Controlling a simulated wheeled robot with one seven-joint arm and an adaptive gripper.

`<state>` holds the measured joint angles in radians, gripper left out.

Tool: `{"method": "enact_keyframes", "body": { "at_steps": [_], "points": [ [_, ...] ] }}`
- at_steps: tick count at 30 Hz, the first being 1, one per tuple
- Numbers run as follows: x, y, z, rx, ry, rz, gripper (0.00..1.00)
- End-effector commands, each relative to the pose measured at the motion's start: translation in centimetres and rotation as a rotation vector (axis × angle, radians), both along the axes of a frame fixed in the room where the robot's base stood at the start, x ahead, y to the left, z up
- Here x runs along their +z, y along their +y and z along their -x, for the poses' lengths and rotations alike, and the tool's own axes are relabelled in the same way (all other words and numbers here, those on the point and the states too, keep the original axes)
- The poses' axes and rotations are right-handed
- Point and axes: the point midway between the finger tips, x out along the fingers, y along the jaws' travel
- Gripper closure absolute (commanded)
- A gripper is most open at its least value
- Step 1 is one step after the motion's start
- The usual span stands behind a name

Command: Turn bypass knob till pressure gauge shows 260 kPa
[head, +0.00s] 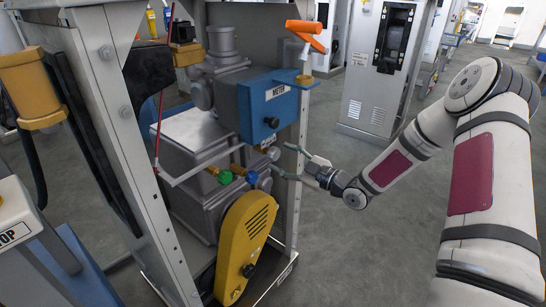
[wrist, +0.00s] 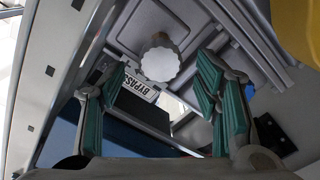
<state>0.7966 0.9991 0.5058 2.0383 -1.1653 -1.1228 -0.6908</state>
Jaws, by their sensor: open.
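The bypass knob (wrist: 160,62) is a pale round knob with a scalloped edge in the wrist view. A white label reading BYPASS (wrist: 140,87) is beside it. My gripper (wrist: 161,78) is open, with teal finger pads on either side of the knob in the picture; I see no contact. In the head view my gripper (head: 281,159) is at the right side of the dispenser frame, below the blue METER box (head: 268,106). The knob cannot be made out clearly there. I cannot make out a pressure gauge face or reading in either view.
A grey frame post (head: 304,130) stands close by my gripper. A green fitting (head: 225,177), a blue fitting (head: 252,178) and a yellow cover (head: 246,243) are inside the frame. Open floor (head: 345,245) lies to the right.

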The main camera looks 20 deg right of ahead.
Motion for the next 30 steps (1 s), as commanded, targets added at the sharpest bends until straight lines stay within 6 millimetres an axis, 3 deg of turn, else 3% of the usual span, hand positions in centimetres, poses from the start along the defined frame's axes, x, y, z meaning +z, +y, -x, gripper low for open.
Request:
{"method": "enact_keyframes", "body": {
  "at_steps": [9,20,22,27,30],
  "points": [
    [-0.1,2.4,-3.3,0.0,0.001,0.001,0.43],
    [0.0,2.7,-3.8,-0.001,0.001,0.0,0.43],
    [0.0,2.7,-3.8,-0.001,0.001,0.0,0.52],
    [0.0,2.7,-3.8,-0.001,0.001,0.001,0.91],
    [0.0,2.7,-3.8,-0.001,0.002,0.0,0.92]
  ]
}}
